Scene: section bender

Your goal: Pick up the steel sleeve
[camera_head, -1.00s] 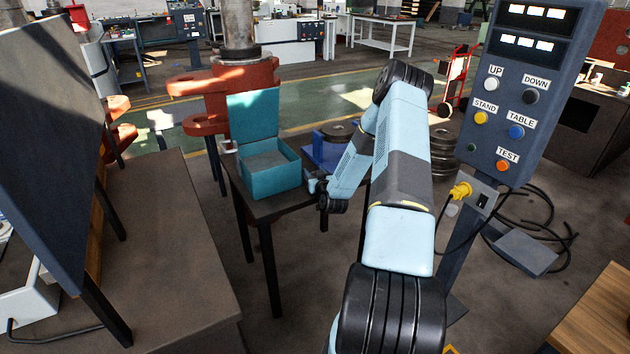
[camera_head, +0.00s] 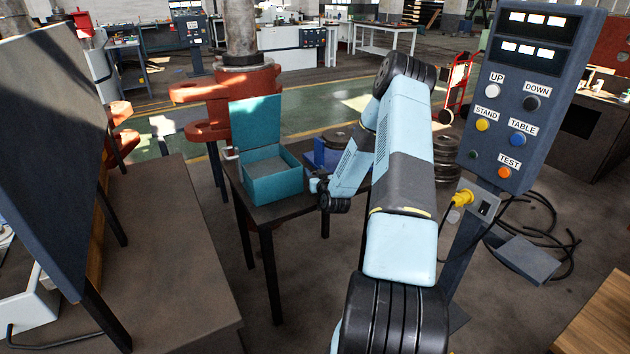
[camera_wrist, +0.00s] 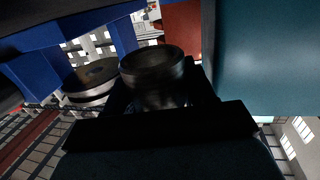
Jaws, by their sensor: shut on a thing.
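The steel sleeve (camera_wrist: 155,72) is a dark, round metal ring with an open top, in the middle of the wrist view. My gripper (camera_wrist: 160,98) is shut on it; the dark fingers show beside and below it, and the sleeve's lower part is blurred and in shadow. In the head view my gripper and the sleeve cannot be made out; my wrist is low beside the teal box (camera_head: 272,190), near the blue stand (camera_head: 318,155). I cannot tell whether the sleeve touches a surface below.
The teal box stands open-lidded on a small dark table (camera_head: 282,210); its wall (camera_wrist: 262,60) is close at right in the wrist view. Blue metal (camera_wrist: 60,60) and another steel ring (camera_wrist: 90,80) lie at left. The control panel (camera_head: 530,90) stands right of my arm.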

